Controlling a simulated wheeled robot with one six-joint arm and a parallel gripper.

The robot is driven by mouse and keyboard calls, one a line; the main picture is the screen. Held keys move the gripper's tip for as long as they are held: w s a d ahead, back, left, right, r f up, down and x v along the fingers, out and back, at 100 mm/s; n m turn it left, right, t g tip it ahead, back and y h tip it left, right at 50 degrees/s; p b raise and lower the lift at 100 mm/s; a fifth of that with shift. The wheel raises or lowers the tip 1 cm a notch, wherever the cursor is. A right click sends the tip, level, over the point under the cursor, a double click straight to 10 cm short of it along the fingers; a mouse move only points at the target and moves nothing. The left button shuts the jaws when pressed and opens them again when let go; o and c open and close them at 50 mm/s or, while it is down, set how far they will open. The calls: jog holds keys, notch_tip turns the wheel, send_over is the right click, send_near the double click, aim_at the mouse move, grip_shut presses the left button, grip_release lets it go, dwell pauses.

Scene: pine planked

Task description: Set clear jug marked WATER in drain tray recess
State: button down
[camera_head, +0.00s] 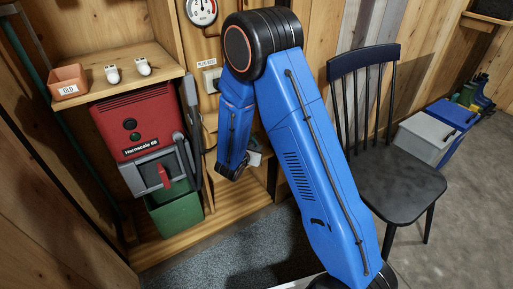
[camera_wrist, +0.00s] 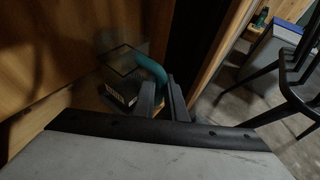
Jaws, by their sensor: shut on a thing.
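The clear jug (camera_wrist: 121,61) with a teal handle (camera_wrist: 152,67) shows in the wrist view, left of my fingers. My gripper (camera_wrist: 162,98) is shut on the jug's handle. The WATER marking cannot be read. In the head view my blue arm hides most of this spot, and only a small pale patch shows beside my wrist.
A red machine (camera_head: 141,121) stands left of my arm, with a green bin (camera_head: 176,215) beneath. A shelf (camera_head: 117,72) above it holds an orange box (camera_head: 68,82). A black chair (camera_head: 394,188) stands at right, before grey and blue crates. Wooden walls close in the left.

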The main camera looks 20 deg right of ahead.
jog(key=shift+f, duration=1.05)
dwell(0.4)
jog(key=c, duration=1.7)
grip_release()
jog(key=v, duration=1.7)
jog(key=s+d+r+m+g, duration=0.4)
jog(key=s+d+r+m, duration=0.3)
jog(key=d+m, duration=0.15)
jog(key=s+d+r+m+g, duration=0.4)
jog(key=s+d+r+m, duration=0.25)
jog(key=d, duration=0.35)
jog(key=s+r+m+y, duration=0.2)
jog(key=s+r+m, duration=0.1)
jog(key=s+m, duration=0.1)
jog(key=s+a+r+m+t+y, duration=0.1)
jog(key=s+r+m+y, duration=0.2)
jog(key=s+m, duration=0.2)
jog(key=s+a+r+m+t+y, duration=0.1)
jog(key=s+r+m+y, duration=0.2)
jog(key=s, duration=0.5)
jog(key=shift+s+m, duration=0.25)
jog(key=shift+m, duration=0.45)
